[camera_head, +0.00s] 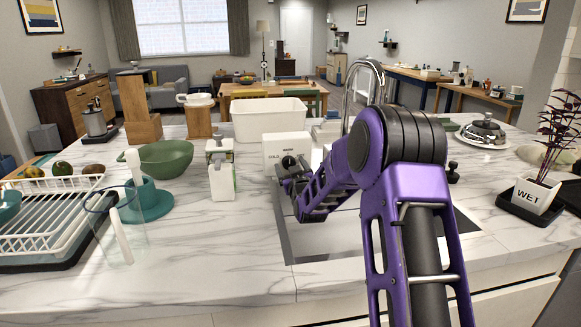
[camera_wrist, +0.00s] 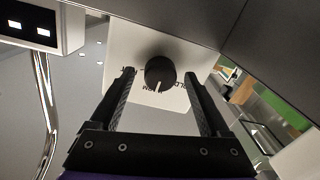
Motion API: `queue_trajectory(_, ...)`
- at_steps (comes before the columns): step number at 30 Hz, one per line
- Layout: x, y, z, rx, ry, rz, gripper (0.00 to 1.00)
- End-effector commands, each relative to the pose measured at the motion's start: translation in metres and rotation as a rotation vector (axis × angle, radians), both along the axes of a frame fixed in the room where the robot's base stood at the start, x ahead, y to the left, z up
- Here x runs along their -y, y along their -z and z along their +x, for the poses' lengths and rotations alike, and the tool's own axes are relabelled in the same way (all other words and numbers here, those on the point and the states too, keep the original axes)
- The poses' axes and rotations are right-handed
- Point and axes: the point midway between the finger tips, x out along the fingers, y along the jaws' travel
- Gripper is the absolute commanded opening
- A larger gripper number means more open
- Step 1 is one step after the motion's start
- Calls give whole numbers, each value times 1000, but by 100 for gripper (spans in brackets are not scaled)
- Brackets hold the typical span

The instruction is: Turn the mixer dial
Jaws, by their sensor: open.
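The mixer dial (camera_wrist: 160,74) is a round black knob with a white pointer line, on a white plate (camera_wrist: 185,103) with partly hidden lettering. The pointer line points toward the bottom of the wrist picture. My gripper (camera_wrist: 159,78) is open, with one black fingertip on each side of the dial and a gap on both sides. I cannot tell how deep the fingertips reach along the knob. In the head view, the white mixer plate (camera_head: 287,145) stands behind the sink, and my gripper (camera_head: 287,173) is in front of it, partly covering the dial.
The sink (camera_head: 330,241) lies below my arm, with a tall chrome faucet (camera_head: 362,66) behind. A white tub (camera_head: 270,118) stands behind the plate. A white-green bottle (camera_head: 221,178) is just left. A dish rack (camera_head: 45,215), a green bowl (camera_head: 165,158) and a plant pot (camera_head: 535,195) stand farther out.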

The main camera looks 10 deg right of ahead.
Motion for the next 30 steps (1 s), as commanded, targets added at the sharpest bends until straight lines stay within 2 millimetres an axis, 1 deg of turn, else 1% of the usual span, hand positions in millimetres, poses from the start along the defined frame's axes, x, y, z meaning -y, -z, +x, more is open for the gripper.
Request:
queue_trajectory(8, 0, 0, 1, 0, 0, 0, 80)
queue_trajectory(11, 0, 0, 1, 0, 0, 0, 64)
queue_trajectory(15, 0, 0, 1, 0, 0, 0, 39)
queue_trajectory(17, 0, 0, 1, 0, 0, 0, 28)
queue_trajectory(18, 0, 0, 1, 0, 0, 0, 21)
queue_trajectory(20, 0, 0, 1, 0, 0, 0, 10)
queue_trajectory(21, 0, 0, 1, 0, 0, 0, 3)
queue_trajectory(22, 0, 0, 1, 0, 0, 0, 0)
queue_trajectory(30, -1, 0, 1, 0, -1, -25, 0)
